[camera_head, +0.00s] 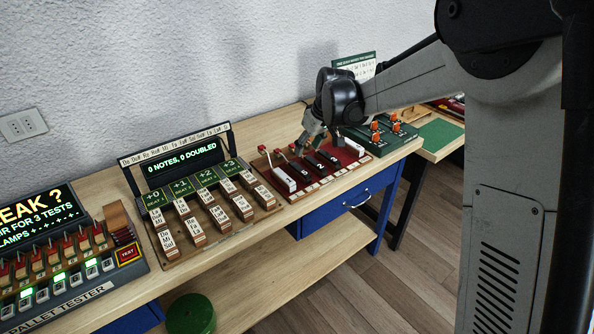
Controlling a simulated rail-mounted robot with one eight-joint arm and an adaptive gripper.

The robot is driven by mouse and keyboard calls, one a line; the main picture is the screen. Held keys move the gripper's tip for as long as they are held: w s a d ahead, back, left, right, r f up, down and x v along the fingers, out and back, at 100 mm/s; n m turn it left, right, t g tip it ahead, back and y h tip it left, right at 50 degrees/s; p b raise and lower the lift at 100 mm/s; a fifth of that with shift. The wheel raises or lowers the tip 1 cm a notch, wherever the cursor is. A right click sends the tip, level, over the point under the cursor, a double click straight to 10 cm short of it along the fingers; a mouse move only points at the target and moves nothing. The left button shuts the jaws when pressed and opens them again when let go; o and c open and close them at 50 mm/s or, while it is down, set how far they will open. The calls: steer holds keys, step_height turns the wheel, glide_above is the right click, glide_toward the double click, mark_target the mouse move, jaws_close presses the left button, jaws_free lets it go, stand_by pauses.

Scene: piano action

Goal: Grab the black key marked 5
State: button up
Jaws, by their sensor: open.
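A red-topped board (268,162) on the bench carries a short row of black keys between two white keys. The nearest black key (302,170) has a small white mark that looks like a 5. The middle black key (318,163) seems to be marked 2, and the mark on the far black key (333,157) is too small to read surely. My gripper (308,146) points down over the back part of this board, above and behind the black keys. It is open with nothing visible between its fingers. Its exact height above the keys is hard to tell.
White keys (284,179) flank the black ones. Left stands a labelled key rack with a lit display (182,162), then a pallet tester (70,262). Right is a green box with orange knobs (376,136). A green sign (355,66) stands behind. The bench front edge is clear.

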mark_target(298, 167)
steer(key=x, duration=1.2)
steer(key=shift+a, duration=0.1)
steer(key=shift+r, duration=0.1)
jaws_close()
